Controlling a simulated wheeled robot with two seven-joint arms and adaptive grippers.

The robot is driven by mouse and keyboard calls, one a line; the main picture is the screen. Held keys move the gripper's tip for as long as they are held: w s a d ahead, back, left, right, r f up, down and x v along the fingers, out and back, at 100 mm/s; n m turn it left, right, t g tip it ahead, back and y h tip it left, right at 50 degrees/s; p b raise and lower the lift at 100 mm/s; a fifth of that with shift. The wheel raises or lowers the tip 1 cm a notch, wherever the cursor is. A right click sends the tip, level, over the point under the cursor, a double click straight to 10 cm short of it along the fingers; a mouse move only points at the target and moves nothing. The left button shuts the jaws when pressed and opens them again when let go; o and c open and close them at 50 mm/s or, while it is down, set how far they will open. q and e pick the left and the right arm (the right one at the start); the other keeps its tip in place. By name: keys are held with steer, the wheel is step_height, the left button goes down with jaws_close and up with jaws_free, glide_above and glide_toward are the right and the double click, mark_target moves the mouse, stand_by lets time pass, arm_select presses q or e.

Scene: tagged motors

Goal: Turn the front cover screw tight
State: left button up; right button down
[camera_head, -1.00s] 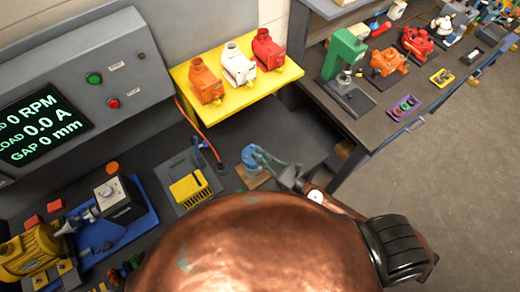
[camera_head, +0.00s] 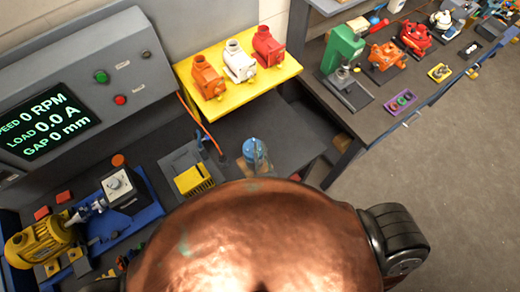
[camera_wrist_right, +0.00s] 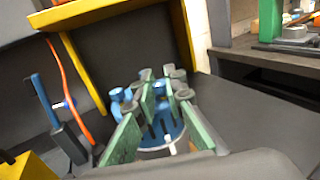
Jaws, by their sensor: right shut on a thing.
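A blue motor (camera_head: 252,149) stands on the dark bench near the middle of the head view. It also shows in the right wrist view (camera_wrist_right: 158,128), between my fingers. My right gripper (camera_head: 260,157) is over the motor, mostly hidden behind my copper body. In the right wrist view its green-grey fingers (camera_wrist_right: 160,88) reach around a blue part of the motor and are shut on it. I cannot tell the front cover screw apart from the rest. My left gripper is not in view.
A yellow shelf (camera_head: 215,112) with orange, white and red motors stands behind the blue motor. A grey tray with a yellow part (camera_head: 193,180) is left of it. A yellow motor (camera_head: 42,245) and a blue fixture (camera_head: 145,215) lie further left. Free bench (camera_head: 290,135) is to the right.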

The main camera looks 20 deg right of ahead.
steer(key=shift+a+m+h+b, duration=0.1)
steer(key=shift+m+h+b, duration=0.3)
steer(key=shift+h, duration=0.2)
steer(key=shift+r, duration=0.1)
steer(key=c, duration=2.2)
jaws_free()
steer(key=shift+c, duration=0.2)
